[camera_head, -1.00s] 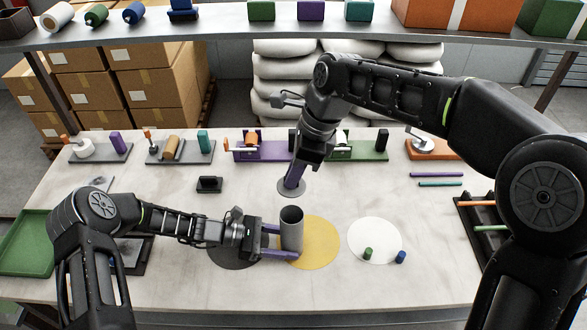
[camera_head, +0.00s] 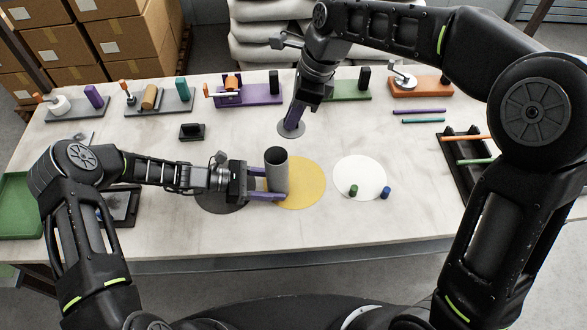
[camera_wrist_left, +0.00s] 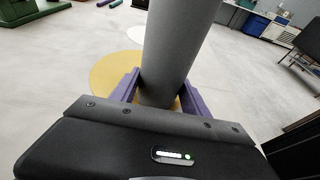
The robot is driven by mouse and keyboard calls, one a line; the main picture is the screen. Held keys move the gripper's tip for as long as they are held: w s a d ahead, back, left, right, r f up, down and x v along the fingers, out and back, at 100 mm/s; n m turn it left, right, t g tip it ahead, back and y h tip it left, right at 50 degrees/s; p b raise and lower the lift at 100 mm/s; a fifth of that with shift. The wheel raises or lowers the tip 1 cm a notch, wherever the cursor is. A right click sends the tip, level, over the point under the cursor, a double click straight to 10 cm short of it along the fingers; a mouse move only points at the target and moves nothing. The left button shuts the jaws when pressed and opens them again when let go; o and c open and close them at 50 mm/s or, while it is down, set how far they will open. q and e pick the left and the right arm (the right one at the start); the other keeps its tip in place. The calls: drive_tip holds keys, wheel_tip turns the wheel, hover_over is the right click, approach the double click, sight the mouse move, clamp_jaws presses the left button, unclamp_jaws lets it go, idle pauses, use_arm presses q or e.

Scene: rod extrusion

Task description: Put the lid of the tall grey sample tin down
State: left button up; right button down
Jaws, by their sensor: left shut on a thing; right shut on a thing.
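The tall grey tin (camera_head: 277,171) stands upright and open-topped at the left part of the yellow disc (camera_head: 308,190). My left gripper (camera_head: 277,191) is shut on it low down, with a purple finger on each side; the tin also fills the middle of the left wrist view (camera_wrist_left: 172,50). My right gripper (camera_head: 293,117) points down behind the tin and is shut on the round grey lid (camera_head: 291,130). The lid is off the tin, beyond it and slightly right. I cannot tell whether the lid touches the table. The fingertips of my right gripper partly cover the lid.
A dark disc (camera_head: 222,199) lies under my left gripper. A white disc (camera_head: 360,170) to the right has a green plug (camera_head: 354,190) and a blue plug (camera_head: 385,192) near its front edge. A small black block (camera_head: 192,132) stands left. Coloured fixtures line the back.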

drive_tip(key=w+d+f+m, duration=0.1)
drive_tip(key=d+f+m, duration=0.1)
drive_tip(key=d+f, duration=0.75)
drive_tip(key=n, duration=0.4)
hover_over(354, 178)
drive_tip(key=d, duration=0.1)
drive_tip(key=shift+f, duration=2.6)
drive_tip(key=shift+w+d+g, duration=0.1)
drive_tip(key=shift+g, duration=0.2)
drive_tip(key=shift+f, duration=0.1)
wheel_tip(354, 178, down, 6)
drive_tip(key=shift+f, duration=0.1)
drive_tip(key=shift+f, duration=1.8)
drive_tip(key=shift+f, duration=0.1)
